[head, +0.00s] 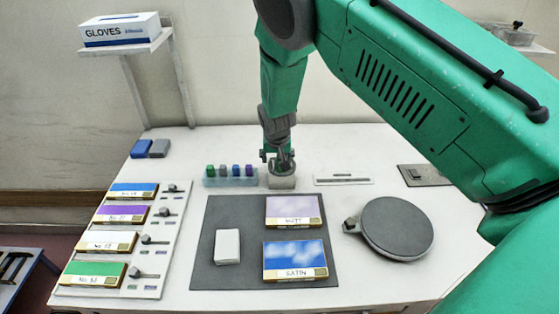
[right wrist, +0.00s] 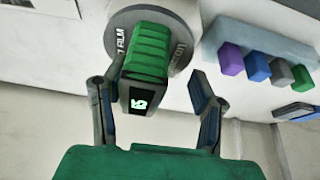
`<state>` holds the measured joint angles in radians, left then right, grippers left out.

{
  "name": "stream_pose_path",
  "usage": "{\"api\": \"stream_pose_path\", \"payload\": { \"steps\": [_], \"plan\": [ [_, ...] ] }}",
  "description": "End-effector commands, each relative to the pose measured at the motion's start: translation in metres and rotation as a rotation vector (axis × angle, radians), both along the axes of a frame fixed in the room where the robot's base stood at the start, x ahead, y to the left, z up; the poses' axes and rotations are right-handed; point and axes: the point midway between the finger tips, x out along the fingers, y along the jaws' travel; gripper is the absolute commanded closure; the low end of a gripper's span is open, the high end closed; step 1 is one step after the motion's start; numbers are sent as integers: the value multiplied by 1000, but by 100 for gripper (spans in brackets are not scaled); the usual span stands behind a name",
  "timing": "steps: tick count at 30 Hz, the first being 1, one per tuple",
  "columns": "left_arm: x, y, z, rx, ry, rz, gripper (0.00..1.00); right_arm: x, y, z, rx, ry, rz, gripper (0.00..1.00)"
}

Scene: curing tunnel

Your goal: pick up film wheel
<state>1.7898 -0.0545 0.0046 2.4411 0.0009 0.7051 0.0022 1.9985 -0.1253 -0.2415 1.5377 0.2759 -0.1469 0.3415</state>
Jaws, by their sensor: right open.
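The film wheel (right wrist: 126,20) shows in the right wrist view as a grey disc with "FILM" lettering. A green ribbed grip (right wrist: 150,50) with a small lit display lies across its face. My right gripper (right wrist: 155,82) is open, one finger on each side of the grip, with the left finger closer to it. In the head view my right gripper (head: 279,160) points down at the back of the table, over a pale block (head: 282,182). The wheel is mostly hidden there by the gripper. My left gripper is not in view.
A rack (head: 212,183) of small coloured blocks stands just left of the right gripper. A dark mat (head: 215,275) with sample panels lies in front. A round dark plate (head: 397,228) is at right. Slider panels (head: 150,255) line the left. A shelf holds a gloves box (head: 120,28).

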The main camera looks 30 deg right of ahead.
Motion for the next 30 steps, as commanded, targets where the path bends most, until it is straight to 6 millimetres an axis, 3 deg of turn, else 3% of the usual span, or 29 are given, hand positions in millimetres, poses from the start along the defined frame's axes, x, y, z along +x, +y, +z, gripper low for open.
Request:
{"api": "stream_pose_path", "payload": {
  "steps": [8,12,30],
  "plan": [
    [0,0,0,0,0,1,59,-1,-14,-8,17,0,-3,51],
    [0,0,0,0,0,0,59,0,-17,-9,20,-1,-3,100],
    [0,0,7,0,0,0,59,0,-9,3,12,0,-2,100]
  ]
}}
